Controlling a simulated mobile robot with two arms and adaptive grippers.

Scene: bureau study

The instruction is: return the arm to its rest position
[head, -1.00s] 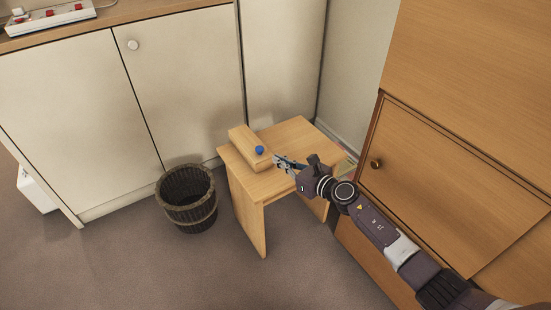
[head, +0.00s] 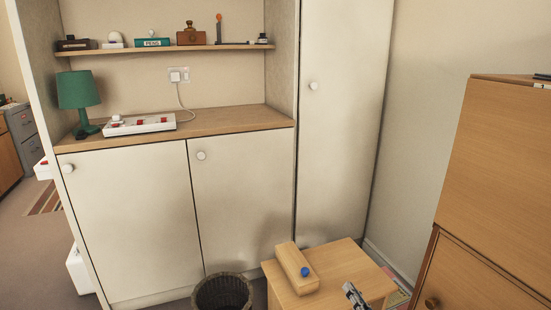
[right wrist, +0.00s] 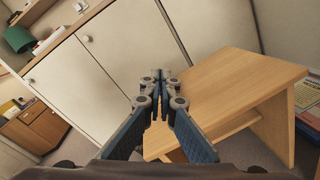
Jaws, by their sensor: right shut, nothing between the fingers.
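My right gripper (head: 354,295) shows at the bottom edge of the head view, in front of the small wooden table (head: 335,262). It is shut and empty. In the right wrist view its two fingers (right wrist: 160,76) meet at the tips, with the tabletop (right wrist: 228,84) to their right. The rest of my right arm is below the head view. My left gripper is not seen.
A dark wicker basket (head: 222,292) stands left of the table. White cupboards (head: 245,205) stand behind, with a green lamp (head: 78,98) and a switch panel (head: 139,124) on the counter. A wooden bureau (head: 498,175) closes the right side.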

